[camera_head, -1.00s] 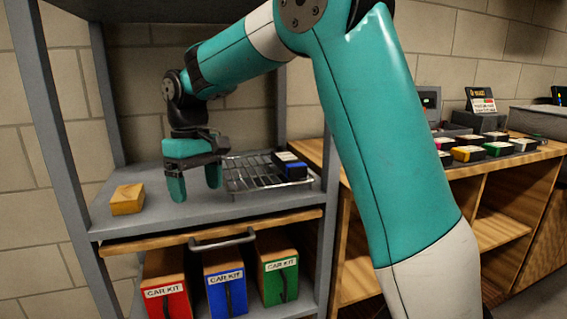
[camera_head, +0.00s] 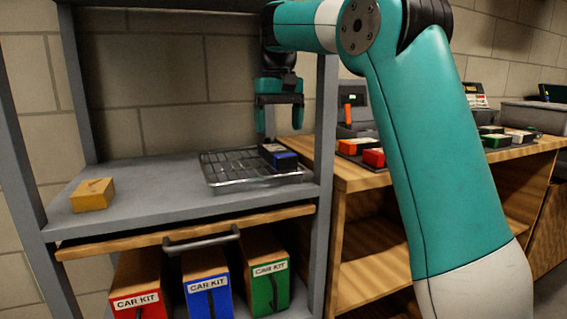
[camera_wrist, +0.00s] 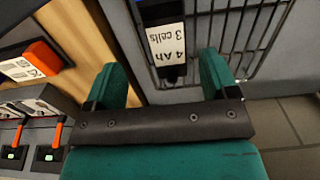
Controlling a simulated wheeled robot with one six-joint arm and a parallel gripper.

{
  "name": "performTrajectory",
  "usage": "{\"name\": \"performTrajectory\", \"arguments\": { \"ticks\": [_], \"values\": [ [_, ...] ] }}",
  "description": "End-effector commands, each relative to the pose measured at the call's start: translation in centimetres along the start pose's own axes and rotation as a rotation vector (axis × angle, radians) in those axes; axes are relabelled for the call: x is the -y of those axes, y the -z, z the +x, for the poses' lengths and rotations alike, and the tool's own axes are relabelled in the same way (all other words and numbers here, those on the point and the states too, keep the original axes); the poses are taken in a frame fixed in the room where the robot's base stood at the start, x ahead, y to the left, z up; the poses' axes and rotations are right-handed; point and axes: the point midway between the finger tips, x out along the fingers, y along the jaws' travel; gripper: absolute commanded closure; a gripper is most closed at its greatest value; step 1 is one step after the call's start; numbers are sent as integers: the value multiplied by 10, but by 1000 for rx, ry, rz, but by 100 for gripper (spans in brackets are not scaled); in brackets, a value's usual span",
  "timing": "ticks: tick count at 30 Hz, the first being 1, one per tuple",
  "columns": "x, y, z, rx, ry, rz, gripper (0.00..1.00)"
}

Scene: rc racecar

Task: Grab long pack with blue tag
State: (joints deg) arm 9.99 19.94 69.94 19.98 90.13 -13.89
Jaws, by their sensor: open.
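A dark pack with a blue side (camera_head: 285,161) lies at the right end of a wire rack on the grey shelf. In the wrist view the pack (camera_wrist: 164,38) shows a white label reading "4 Ah 3 cells", upside down; its far end is cut off by the frame. My gripper (camera_head: 279,116) is open and points down over the pack, with nothing between its fingers. In the wrist view the teal fingers of my gripper (camera_wrist: 162,78) stand apart, and the near end of the pack shows between and beyond them.
The wire rack (camera_head: 225,172) holds the pack. A yellow block (camera_head: 92,194) sits on the shelf's left. A shelf post (camera_head: 325,130) stands close right of the rack. Several other packs (camera_head: 373,157) lie on the wooden bench. Car kit boxes (camera_head: 207,285) stand below.

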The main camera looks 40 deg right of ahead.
Motion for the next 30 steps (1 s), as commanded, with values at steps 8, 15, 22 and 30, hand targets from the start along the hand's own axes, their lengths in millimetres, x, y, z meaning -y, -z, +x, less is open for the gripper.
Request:
{"name": "performTrajectory", "arguments": {
  "ticks": [8, 15, 22, 30],
  "values": [
    [2, 0, 24, 0, -1, -2, 20],
    [8, -1, 59, 0, -1, -1, 20],
    [8, -1, 64, 0, -1, -2, 20],
    [8, -1, 63, 0, -1, -1, 55]
  ]
}}
